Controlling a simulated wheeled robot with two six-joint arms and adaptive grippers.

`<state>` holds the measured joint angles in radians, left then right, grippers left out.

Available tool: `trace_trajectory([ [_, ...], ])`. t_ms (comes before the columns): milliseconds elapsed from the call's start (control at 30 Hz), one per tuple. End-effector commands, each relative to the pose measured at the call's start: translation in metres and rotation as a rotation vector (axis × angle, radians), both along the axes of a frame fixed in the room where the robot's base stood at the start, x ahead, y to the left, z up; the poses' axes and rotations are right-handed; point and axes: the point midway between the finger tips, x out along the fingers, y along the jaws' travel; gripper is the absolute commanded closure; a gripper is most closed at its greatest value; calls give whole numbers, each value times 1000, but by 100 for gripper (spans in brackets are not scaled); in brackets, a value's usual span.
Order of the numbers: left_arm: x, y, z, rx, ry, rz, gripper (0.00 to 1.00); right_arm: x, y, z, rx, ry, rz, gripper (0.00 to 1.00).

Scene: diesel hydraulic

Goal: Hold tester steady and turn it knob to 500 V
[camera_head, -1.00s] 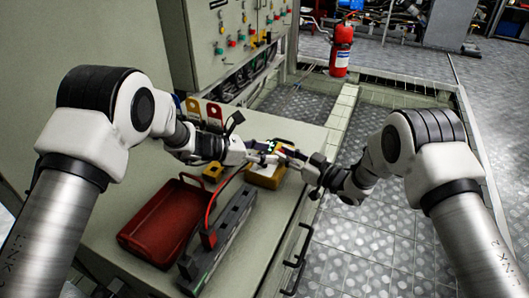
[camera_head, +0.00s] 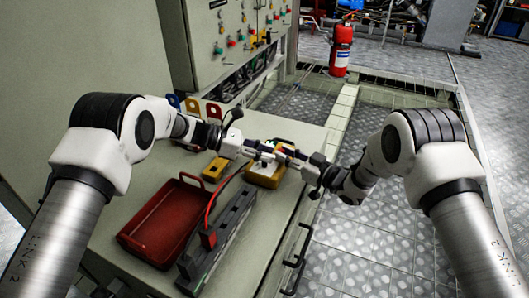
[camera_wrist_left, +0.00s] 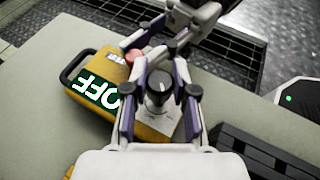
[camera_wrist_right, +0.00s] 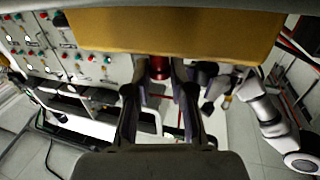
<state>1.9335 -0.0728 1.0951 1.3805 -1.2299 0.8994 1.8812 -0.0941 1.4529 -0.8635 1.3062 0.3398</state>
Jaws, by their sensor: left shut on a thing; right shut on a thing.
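The yellow tester (camera_head: 262,179) lies on the grey-green cabinet top. In the left wrist view, its green display (camera_wrist_left: 97,89) reads OFF, upside down. My left gripper (camera_head: 262,150) is shut on the dark round knob (camera_wrist_left: 160,92), one finger on each side. The knob carries a white mark. My right gripper (camera_head: 283,154) reaches in from the right and is shut at the tester's edge. In the right wrist view, its fingers (camera_wrist_right: 159,80) meet below the yellow body (camera_wrist_right: 175,32), with a red round part (camera_wrist_right: 159,67) between them. The exact contact is partly hidden.
A red tray (camera_head: 165,222) and a long grey bar-shaped device (camera_head: 218,242) with a red cable lie left of the tester. A small yellow block (camera_head: 215,169) is close by. A control panel (camera_head: 228,40) stands behind. The cabinet's right edge has a handle (camera_head: 298,258).

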Motion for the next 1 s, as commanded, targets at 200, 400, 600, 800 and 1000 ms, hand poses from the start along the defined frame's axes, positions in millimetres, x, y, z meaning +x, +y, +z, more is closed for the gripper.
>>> trace_trajectory([
  [200,2,-1,1,-2,-6,-123,100,-2,2,-1,-2,1,7,100],
  [400,1,0,1,0,-4,-189,100,-2,3,-1,-2,1,8,100],
  [600,1,0,1,2,-3,-205,100,-2,3,-1,-2,2,8,100],
  [800,0,0,1,3,-2,-204,100,-2,3,-1,-2,2,8,100],
  [1000,0,0,1,3,-2,-205,47,-2,2,-1,-2,2,7,100],
])
